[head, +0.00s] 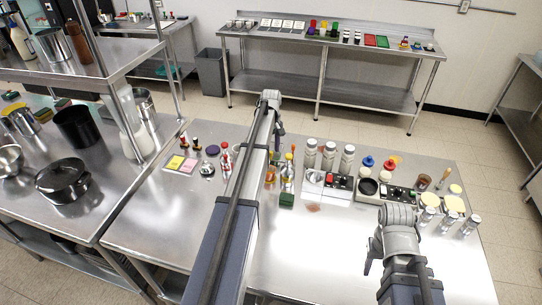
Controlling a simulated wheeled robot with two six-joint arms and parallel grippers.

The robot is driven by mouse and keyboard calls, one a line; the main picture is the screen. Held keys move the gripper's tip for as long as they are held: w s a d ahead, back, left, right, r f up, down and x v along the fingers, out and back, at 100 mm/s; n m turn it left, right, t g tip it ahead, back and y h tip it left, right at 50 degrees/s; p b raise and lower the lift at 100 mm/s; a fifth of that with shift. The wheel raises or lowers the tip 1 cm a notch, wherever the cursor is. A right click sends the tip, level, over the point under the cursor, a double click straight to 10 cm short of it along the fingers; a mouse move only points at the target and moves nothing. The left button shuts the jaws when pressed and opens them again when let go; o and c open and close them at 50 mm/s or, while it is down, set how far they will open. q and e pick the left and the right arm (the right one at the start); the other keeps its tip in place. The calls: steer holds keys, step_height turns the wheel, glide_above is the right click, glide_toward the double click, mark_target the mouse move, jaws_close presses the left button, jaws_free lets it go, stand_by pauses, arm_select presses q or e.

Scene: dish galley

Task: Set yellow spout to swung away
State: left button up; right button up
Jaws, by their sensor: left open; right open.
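On the steel table, a small yellow upright part (290,158) shows just right of my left arm, among small bottles and fittings. It may be the yellow spout; it is too small to tell which way it points. My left gripper (278,128) is open, beyond the table's back part, with its arm crossing over the table and hiding some of it. My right gripper (370,262) is open over the table's front right, apart from the small items. Nothing shows in either gripper.
Several jars (470,224) stand at the right edge. A black pot (62,180) sits on the left counter. The table's front middle (300,250) is clear.

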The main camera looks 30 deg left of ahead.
arm_select(q)
steer(key=shift+f, duration=0.2)
jaws_close()
stand_by(0.3)
stand_by(1.1)
